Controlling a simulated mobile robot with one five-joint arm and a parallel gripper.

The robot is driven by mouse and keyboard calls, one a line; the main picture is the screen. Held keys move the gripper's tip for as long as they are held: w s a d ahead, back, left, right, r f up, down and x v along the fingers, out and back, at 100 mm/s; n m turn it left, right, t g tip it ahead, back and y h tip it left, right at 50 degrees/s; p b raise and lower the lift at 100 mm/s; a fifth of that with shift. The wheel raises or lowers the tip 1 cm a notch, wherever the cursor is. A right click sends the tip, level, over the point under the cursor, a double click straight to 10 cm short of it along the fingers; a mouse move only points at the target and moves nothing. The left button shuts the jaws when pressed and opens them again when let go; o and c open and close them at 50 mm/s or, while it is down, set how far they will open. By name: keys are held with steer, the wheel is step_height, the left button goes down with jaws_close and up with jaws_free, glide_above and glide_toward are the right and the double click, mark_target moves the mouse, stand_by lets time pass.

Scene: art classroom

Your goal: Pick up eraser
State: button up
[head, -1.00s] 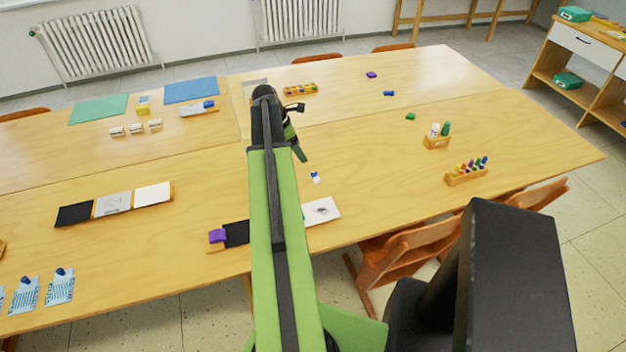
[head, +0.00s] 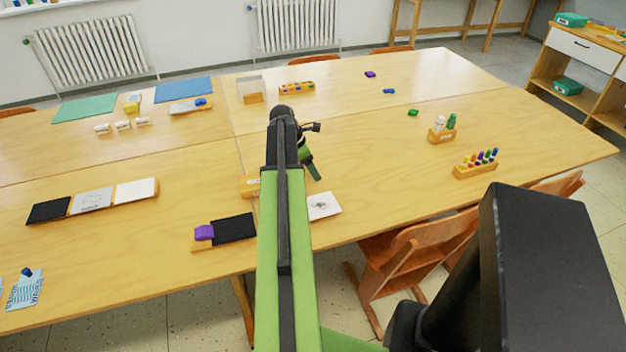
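My gripper (head: 314,172) is over the near table, at the end of my green and black arm. Its green finger points down and right, above a white drawing card. I cannot tell whether it is open, shut or holding something. No piece is clearly labelled as the eraser. Small coloured blocks that could be erasers are a purple one (head: 370,74), a blue one (head: 389,91) and a green one (head: 412,113) on the tables. A larger purple block (head: 204,232) sits on a wooden tray beside a black pad (head: 234,228).
The drawing card (head: 323,206) lies near the table's front edge. A bottle holder (head: 441,136) and a marker rack (head: 475,168) stand to the right. An orange chair (head: 415,245) is tucked below the edge. Wooden table (head: 360,150) is bare right of my gripper.

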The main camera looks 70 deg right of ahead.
steer(key=shift+f, duration=0.2)
steer(key=c, duration=1.4)
steer(key=shift+r+p, duration=0.15)
steer(key=shift+p, duration=0.15)
step_height(320, 180, up, 4)
steer(key=p, duration=0.4)
steer(key=shift+r, duration=0.1)
steer(key=s+r+p, duration=0.2)
steer(key=s, duration=0.2)
steer(key=s+d+r+p, duration=0.1)
steer(key=s+r+p, duration=0.1)
steer(key=s, duration=0.1)
steer(key=s+d+r+p, duration=0.1)
steer(key=s+r+p, duration=0.1)
steer(key=s, duration=0.2)
steer(key=shift+s+r+p, duration=0.25)
steer(key=shift+s+p, duration=0.05)
steer(key=shift+p, duration=0.05)
